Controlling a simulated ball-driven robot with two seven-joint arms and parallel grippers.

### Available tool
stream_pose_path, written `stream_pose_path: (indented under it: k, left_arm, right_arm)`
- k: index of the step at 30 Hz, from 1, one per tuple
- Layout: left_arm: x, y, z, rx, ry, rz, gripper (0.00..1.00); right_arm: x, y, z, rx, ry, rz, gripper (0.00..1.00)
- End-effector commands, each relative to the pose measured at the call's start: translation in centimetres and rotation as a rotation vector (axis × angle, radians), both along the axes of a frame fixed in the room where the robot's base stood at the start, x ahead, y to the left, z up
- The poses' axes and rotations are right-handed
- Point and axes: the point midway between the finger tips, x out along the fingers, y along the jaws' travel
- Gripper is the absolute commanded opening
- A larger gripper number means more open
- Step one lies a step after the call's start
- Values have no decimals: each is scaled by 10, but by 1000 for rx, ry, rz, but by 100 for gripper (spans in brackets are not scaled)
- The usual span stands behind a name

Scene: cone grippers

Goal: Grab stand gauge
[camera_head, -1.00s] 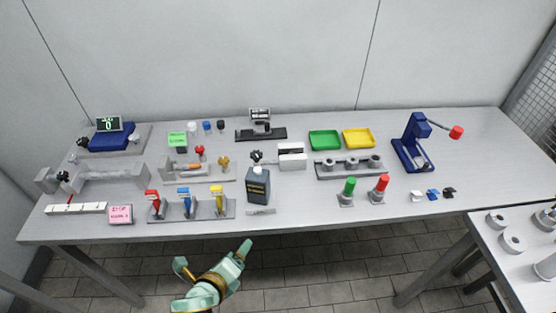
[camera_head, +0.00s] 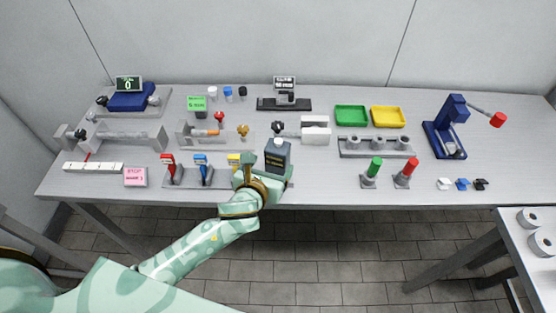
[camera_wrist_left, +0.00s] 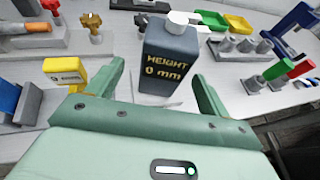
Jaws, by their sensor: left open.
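A dark grey block-shaped gauge (camera_head: 277,155) stands upright near the table's front edge. In the left wrist view the gauge (camera_wrist_left: 170,62) shows yellow text "HEIGHT 0 mm" and a white cap on top. My left gripper (camera_head: 265,168) is open at its near side. In the left wrist view the gauge appears between the two spread fingers, slightly beyond them; contact cannot be made out. A smaller gauge with a display (camera_head: 284,88) stands on a black base at the back. My right gripper is not in view.
A yellow-handled clamp (camera_wrist_left: 66,74) stands just left of my left gripper, beside blue (camera_head: 203,168) and red (camera_head: 169,165) ones. Green (camera_head: 376,166) and red (camera_head: 406,172) handles stand to the right. A white-and-grey fixture (camera_head: 315,129) is behind. The front table between gauge and green handle is clear.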

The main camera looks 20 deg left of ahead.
Motion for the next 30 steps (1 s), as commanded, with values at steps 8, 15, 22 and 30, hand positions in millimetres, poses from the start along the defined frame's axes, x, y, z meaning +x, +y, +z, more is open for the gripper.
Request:
stream_pose_path:
  k: [8, 15, 22, 30]
  left_arm:
    - [34, -6, -21, -1, 1, 2, 80]
    - [49, -6, -23, -2, 0, 0, 80]
    - [48, -6, -23, -1, 0, -1, 52]
    - [48, -6, -23, -1, -1, -1, 25]
  right_arm:
    - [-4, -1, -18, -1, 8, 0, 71]
    - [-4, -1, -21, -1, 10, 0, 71]
    - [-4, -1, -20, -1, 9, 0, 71]
    - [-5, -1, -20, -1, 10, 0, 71]
